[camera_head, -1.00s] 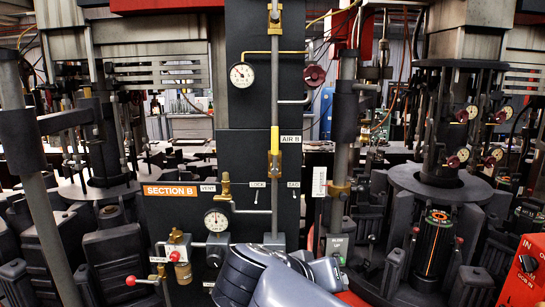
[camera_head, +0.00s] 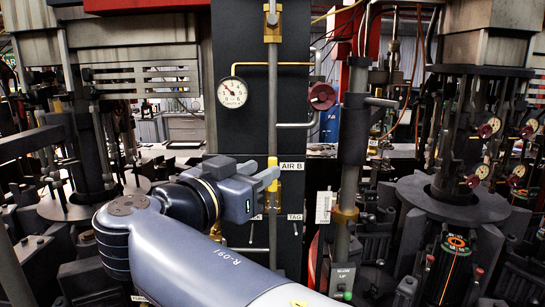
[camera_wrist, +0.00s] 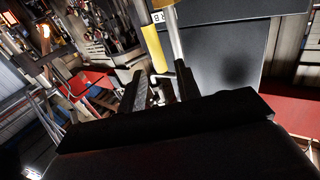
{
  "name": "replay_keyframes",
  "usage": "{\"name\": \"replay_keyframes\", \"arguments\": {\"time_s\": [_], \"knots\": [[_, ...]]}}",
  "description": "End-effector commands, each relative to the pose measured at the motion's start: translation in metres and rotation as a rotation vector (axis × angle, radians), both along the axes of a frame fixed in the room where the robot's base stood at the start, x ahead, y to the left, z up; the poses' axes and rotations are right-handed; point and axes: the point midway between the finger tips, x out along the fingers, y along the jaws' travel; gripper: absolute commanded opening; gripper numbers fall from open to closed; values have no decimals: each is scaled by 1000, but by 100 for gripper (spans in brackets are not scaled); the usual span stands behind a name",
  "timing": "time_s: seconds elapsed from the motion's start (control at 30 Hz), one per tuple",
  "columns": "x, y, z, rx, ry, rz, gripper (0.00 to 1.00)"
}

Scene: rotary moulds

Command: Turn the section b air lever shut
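The section b air lever (camera_head: 273,161) is a yellow handle standing upright along the grey vertical pipe, beside the AIR B label (camera_head: 292,167). My gripper (camera_head: 270,175) is in front of it in the head view, and its fingers cover part of the lever. In the wrist view the yellow lever (camera_wrist: 155,48) lies just beyond my fingertips (camera_wrist: 162,78). The fingers are apart with a gap between them, and the lever does not appear to be held. Whether a finger touches it I cannot tell.
A pressure gauge (camera_head: 232,93) is left of the pipe, and a red round knob (camera_head: 321,96) is to its right. A second pipe (camera_head: 350,150) stands right of the dark panel (camera_head: 240,140). Mould machinery (camera_head: 452,200) fills the right side.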

Motion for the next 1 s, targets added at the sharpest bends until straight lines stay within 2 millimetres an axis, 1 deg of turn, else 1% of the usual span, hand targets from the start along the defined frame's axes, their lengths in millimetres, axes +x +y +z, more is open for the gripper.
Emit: {"name": "replay_keyframes", "arguments": {"time_s": [0.03, 0.1, 0.3, 0.5, 0.73, 1.0], "knots": [[7, -6, 3, -2, 2, -5, 32], [16, -13, 3, -2, 1, -4, 32], [34, -25, 1, -2, 3, -2, 32], [40, -29, 0, 0, 1, 1, 32], [40, -29, -1, -1, 2, 1, 32], [40, -28, -1, -1, 2, 1, 10]]}}
